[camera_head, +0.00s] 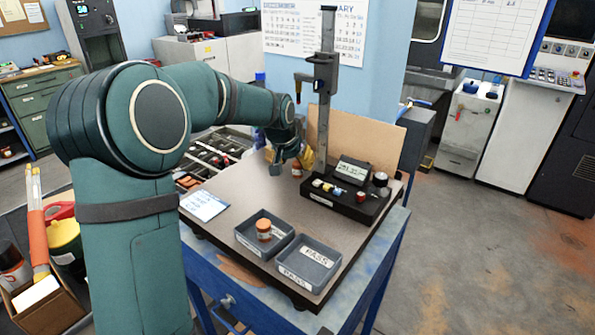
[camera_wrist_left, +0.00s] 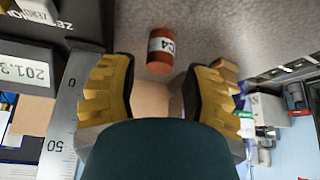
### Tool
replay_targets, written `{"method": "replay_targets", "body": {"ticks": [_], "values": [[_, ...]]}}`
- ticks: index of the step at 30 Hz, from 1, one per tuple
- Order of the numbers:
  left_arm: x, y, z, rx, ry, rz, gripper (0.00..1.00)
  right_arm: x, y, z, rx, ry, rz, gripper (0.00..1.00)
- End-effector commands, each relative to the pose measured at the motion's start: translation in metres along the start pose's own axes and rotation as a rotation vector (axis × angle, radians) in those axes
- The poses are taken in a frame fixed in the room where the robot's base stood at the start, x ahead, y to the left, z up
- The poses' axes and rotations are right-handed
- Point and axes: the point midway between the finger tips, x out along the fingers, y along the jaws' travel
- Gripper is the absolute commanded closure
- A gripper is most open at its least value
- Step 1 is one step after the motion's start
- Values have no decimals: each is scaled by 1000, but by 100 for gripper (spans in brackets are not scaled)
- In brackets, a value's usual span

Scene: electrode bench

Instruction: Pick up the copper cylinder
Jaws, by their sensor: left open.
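A copper cylinder with a white label band lies ahead of my left gripper's fingertips in the left wrist view (camera_wrist_left: 160,51). In the head view a small copper-coloured cylinder (camera_head: 297,170) shows beside the fingers, partly hidden. My left gripper (camera_head: 288,161) is low over the back of the bench top, fingers open, with nothing between them. Another copper cylinder (camera_head: 264,230) stands in the left grey tray (camera_head: 245,243). My right gripper is not in view.
A grey tray marked PASS (camera_head: 309,263) sits at the front right of the bench top (camera_head: 228,222). A black instrument block (camera_head: 330,203) and an upright metal column (camera_head: 325,110) stand right of my gripper. A paper note (camera_head: 204,205) lies at left.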

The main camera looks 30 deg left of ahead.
Motion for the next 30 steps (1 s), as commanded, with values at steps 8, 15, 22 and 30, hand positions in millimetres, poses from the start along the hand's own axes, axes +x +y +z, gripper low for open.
{"method": "replay_targets", "body": {"ticks": [8, 15, 22, 30], "values": [[30, 0, -1, 0, 0, 0, 52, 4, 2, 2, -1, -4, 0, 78], [31, 0, -1, 0, 1, 0, 50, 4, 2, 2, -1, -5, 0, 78], [30, 0, -1, 0, 0, 0, 100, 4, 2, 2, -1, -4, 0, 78], [31, 0, -1, 0, 0, 0, 100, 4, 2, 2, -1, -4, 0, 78]]}}
